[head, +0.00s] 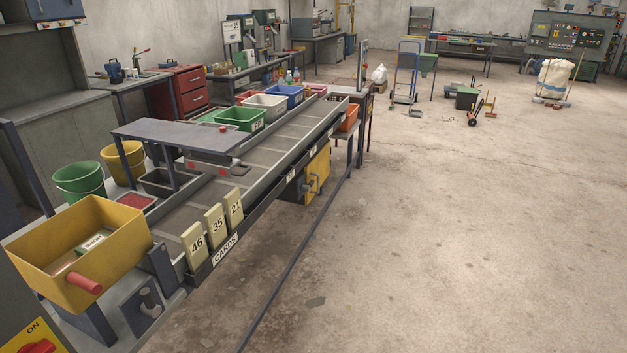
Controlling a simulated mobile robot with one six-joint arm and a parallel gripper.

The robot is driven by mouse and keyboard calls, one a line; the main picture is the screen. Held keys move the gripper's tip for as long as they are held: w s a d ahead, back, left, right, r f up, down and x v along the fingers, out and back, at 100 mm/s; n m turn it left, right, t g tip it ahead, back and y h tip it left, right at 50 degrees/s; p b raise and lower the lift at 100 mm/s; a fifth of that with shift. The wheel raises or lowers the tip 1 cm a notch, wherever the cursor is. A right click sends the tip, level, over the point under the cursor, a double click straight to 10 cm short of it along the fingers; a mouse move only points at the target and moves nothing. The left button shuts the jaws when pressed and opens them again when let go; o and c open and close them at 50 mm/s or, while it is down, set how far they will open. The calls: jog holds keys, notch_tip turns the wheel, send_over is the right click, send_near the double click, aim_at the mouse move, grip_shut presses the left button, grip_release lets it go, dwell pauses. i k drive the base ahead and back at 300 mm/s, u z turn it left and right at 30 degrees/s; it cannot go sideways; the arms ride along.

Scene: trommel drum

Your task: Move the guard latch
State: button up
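I cannot tell for certain which part is the guard latch. A dark plate with a grey knob or lever (148,300) sits at the near end of the conveyor, below the yellow bin. A yellow box with a grey handle (312,186) hangs under the conveyor's right side. The yellow bin (120,222) at the lower left has a red handle (85,283) on its front and a labelled block inside. My gripper is not in view.
The conveyor (262,155) runs away to the upper right, with numbered cards (215,225) at its near end and coloured bins (241,118) along its far side. A dark rail (300,248) runs low beside it. The floor (460,240) to the right is mostly clear.

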aim_at(307, 187)
jog(key=u, duration=0.25)
jog(key=i, duration=0.85)
jog(key=u, duration=0.75)
jog(key=i, duration=0.9)
jog(key=u, duration=0.35)
